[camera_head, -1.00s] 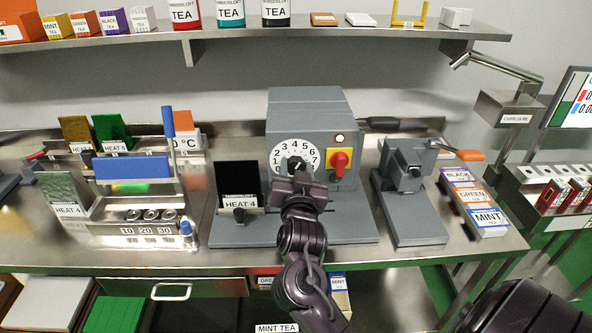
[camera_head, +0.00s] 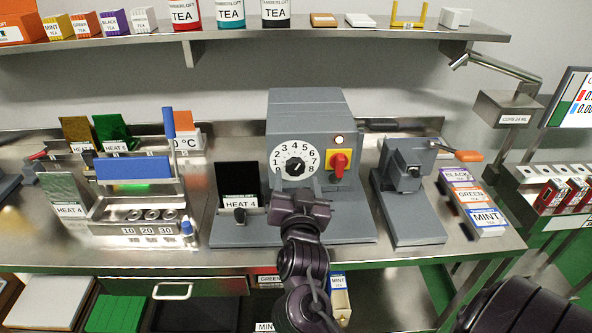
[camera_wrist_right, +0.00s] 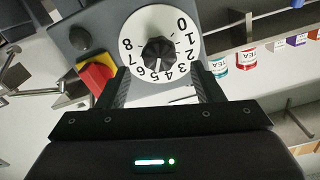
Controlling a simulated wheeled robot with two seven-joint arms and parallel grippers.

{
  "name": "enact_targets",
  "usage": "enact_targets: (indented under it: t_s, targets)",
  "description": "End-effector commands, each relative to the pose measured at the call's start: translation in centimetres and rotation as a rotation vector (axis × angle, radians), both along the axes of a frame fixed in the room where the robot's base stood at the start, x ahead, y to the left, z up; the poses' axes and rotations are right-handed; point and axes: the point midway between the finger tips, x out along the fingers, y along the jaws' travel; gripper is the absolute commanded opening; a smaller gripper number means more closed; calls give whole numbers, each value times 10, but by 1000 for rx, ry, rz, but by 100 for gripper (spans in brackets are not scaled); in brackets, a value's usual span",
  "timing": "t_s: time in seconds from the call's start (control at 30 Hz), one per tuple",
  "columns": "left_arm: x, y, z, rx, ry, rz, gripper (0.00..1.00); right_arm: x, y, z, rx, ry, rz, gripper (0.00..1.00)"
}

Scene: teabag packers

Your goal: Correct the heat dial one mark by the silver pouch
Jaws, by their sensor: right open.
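The heat dial (camera_head: 295,164) is a white numbered disc with a black knob on the grey machine; it also shows in the right wrist view (camera_wrist_right: 159,52). Its pale pointer mark appears to be near 5, but it is small. My right gripper (camera_head: 297,189) is open in front of and just below the dial, apart from the knob. Its two fingers (camera_wrist_right: 158,82) show below the knob in the wrist view. A greyish silver pouch (camera_head: 64,186) marked HEAT 4 stands at the left rack. A black panel (camera_head: 237,178) marked HEAT 4 stands left of the dial. My left gripper is out of view.
A red switch on a yellow plate (camera_head: 340,165) sits right of the dial, under a small lamp. A grey press with an orange handle (camera_head: 467,156) stands to the right, beside tea boxes (camera_head: 487,218). Bare steel counter (camera_head: 350,255) lies in front.

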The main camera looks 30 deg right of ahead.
Motion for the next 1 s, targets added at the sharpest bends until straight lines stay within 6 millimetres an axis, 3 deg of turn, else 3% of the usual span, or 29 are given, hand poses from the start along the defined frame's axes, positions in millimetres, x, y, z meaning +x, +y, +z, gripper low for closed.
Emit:
enact_targets:
  t_s: [0.1, 0.3, 0.87, 1.0]
  targets:
    - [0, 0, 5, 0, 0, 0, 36, -16, 9, 0, 3, 3, -1, 60]
    - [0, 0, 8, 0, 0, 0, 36, -29, 17, 1, 2, 0, -1, 60]
    - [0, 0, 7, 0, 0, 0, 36, -30, 18, 0, 2, 2, 2, 60]
    - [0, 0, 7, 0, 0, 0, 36, -25, 28, -11, 19, 62, 77, 60]
